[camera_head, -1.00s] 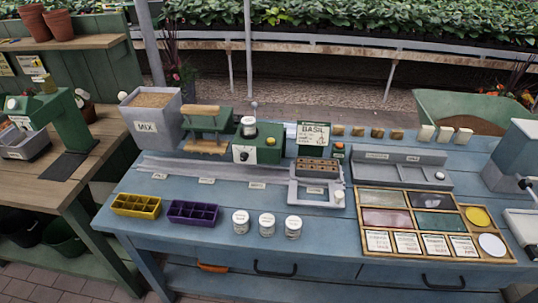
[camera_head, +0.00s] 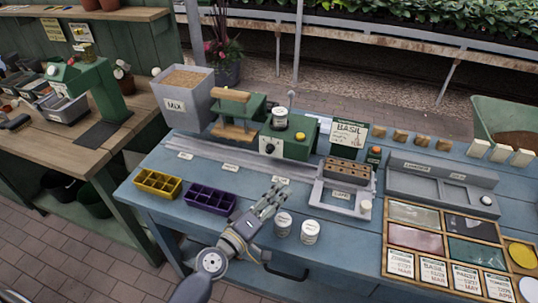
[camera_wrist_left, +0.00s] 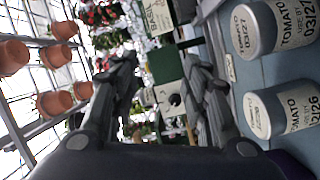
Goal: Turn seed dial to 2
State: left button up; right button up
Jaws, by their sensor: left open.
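The green seeder (camera_head: 288,140) stands at the back of the blue bench, with a white-lidded jar on top. Its dial, a dark knob on a white plate (camera_head: 269,147), faces the front. The dial also shows in the left wrist view (camera_wrist_left: 175,100), between my fingers; its setting is too small to read. My left gripper (camera_head: 275,194) is open and empty above the front of the bench, short of the seeder and apart from the dial. In the left wrist view its fingers (camera_wrist_left: 160,65) are spread. My right gripper is not in view.
Two tomato jars (camera_head: 283,224) (camera_head: 310,231) stand close right of my left gripper. A purple tray (camera_head: 209,199) and yellow tray (camera_head: 157,184) lie to its left. A grey frame with a brown block (camera_head: 347,171) is right of the seeder. A basil sign (camera_head: 348,134) stands behind.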

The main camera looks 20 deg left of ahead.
aim_at(269, 152)
pick_arm(q)
jog(key=w+a+n+t+y, duration=0.2)
jog(key=w+a+n+y, duration=0.35)
jog(key=a+n, duration=0.2)
jog(key=w, duration=0.6)
jog(key=w+b, duration=0.1)
jog(key=w, duration=0.3)
jog(key=shift+d+f, duration=0.3)
jog(key=shift+c, duration=0.2)
grip_shut()
